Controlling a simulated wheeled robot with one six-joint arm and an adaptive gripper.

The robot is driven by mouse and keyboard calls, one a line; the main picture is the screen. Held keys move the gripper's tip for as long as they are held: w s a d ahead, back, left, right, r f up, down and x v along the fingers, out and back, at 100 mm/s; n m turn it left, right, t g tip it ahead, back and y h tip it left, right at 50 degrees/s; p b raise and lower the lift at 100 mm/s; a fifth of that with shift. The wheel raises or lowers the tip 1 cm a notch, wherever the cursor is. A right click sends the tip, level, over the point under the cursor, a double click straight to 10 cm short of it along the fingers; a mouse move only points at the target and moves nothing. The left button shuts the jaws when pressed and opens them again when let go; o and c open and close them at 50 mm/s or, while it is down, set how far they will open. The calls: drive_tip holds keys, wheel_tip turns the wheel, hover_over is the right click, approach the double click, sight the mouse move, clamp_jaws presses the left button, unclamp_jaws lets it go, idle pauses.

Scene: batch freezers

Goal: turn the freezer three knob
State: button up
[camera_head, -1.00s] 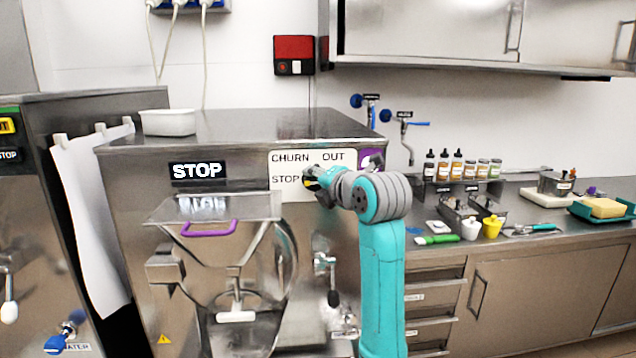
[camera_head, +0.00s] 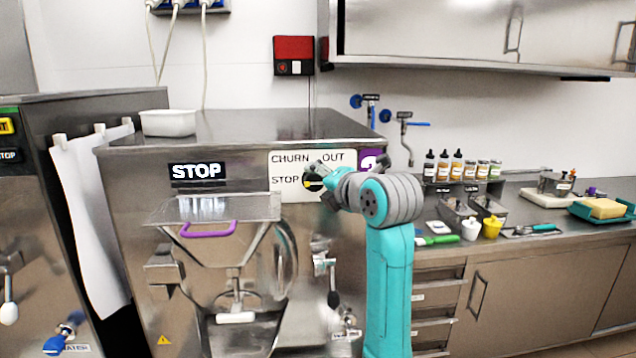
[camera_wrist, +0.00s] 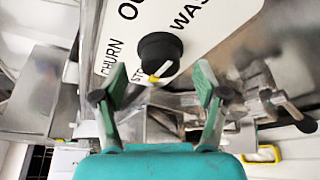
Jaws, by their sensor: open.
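The black knob (camera_head: 311,184) sits on the white label panel (camera_head: 284,160) of the middle freezer, partly hidden by my gripper in the head view. In the wrist view the knob (camera_wrist: 158,50) is round with a yellow-and-white pointer, which points toward the STOP word. CHURN, OUT and part of WASH show around it. My gripper (camera_wrist: 160,95) is open and empty. Its two teal fingers with dark tips are spread wide, and the knob appears ahead, between and beyond the tips. In the head view my gripper (camera_head: 324,182) is just right of the knob.
The freezer front (camera_head: 130,230) has a STOP display, a hopper lid with a purple handle (camera_head: 208,230) and a spigot lever below the knob. A purple number tag (camera_head: 366,164) is partly hidden by my arm. A counter with bottles stands to the right.

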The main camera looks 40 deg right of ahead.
drive_tip(key=v, duration=0.9)
drive_tip(key=shift+s, duration=0.3)
drive_tip(key=shift+a, duration=0.1)
drive_tip(key=a+f+m+y, duration=0.1)
drive_tip(key=a+f+m, duration=0.3)
drive_tip(key=f, duration=0.9)
drive_tip(key=a+f+m, duration=0.5)
drive_tip(key=f, duration=0.7)
drive_tip(key=s+a+f+m, duration=0.3)
drive_tip(key=s+a+f, duration=0.15)
drive_tip(key=f, duration=0.25)
drive_tip(key=s+a+f+m, duration=0.2)
drive_tip(key=s+a+f, duration=0.1)
drive_tip(key=s+f, duration=0.35)
drive_tip(key=s+a+f+m+y, duration=0.1)
drive_tip(key=s+a+f+m, duration=0.1)
drive_tip(key=s, duration=1.1)
drive_tip(key=s+a+f+m+y, duration=0.1)
drive_tip(key=s+a+m, duration=0.3)
drive_tip(key=s, duration=1)
drive_tip(key=shift+a+f+m+g+y, duration=0.3)
drive_tip(key=shift+a+f+m+y, duration=0.1)
drive_tip(key=shift+a+f, duration=0.4)
drive_tip(key=shift+s, duration=0.1)
